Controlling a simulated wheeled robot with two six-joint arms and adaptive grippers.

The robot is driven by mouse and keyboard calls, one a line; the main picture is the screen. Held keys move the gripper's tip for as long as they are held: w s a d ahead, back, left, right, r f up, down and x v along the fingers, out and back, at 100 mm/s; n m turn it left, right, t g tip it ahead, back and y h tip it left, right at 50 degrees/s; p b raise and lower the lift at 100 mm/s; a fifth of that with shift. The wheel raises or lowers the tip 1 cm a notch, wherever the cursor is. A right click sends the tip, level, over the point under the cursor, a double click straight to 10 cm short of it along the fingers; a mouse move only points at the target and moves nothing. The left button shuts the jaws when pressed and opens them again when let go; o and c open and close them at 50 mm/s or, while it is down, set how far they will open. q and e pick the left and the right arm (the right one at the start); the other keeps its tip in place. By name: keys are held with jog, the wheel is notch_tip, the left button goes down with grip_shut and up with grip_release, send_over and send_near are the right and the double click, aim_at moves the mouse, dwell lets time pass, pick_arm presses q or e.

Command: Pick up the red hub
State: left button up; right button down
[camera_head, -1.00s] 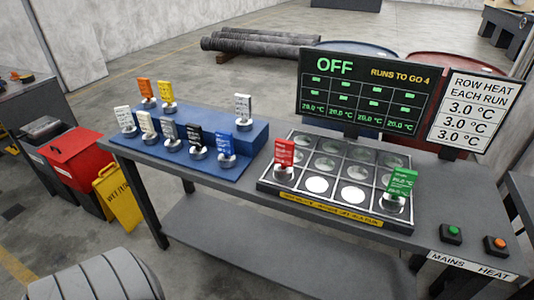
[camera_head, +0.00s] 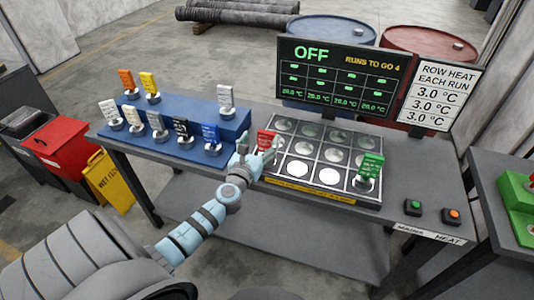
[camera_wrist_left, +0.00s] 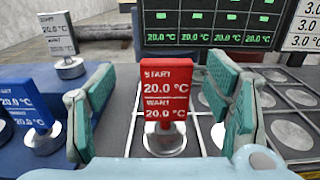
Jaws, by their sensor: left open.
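The red hub (camera_head: 265,141) is an upright red tag on a round metal base, marked "START 20.0 °C, WANT 20.0 °C". It stands at the front-left cell of the metal grid plate (camera_head: 307,188). In the left wrist view the red hub (camera_wrist_left: 167,92) shows between the two teal finger pads. My left gripper (camera_head: 251,150) is open around or just in front of it; contact with the pads does not show. In the head view the gripper partly covers the hub's lower part. My right gripper is not in view.
A green hub (camera_head: 371,166) stands at the plate's front right. A blue stepped stand (camera_head: 176,158) on the left holds several tagged hubs; the blue hub (camera_head: 211,134) is nearest my gripper. A display (camera_head: 333,77) reads OFF behind the plate. Two buttons (camera_head: 432,209) sit at the right.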

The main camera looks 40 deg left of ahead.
aim_at(266, 135)
pick_arm(q)
jog(key=x, duration=0.1)
jog(key=b+x, duration=0.1)
jog(key=x, duration=0.2)
jog(key=shift+w+d+f, duration=0.2)
jog(key=shift+w+f, duration=0.2)
jog(key=shift+w, duration=0.05)
jog(key=shift+r, duration=0.15)
grip_shut()
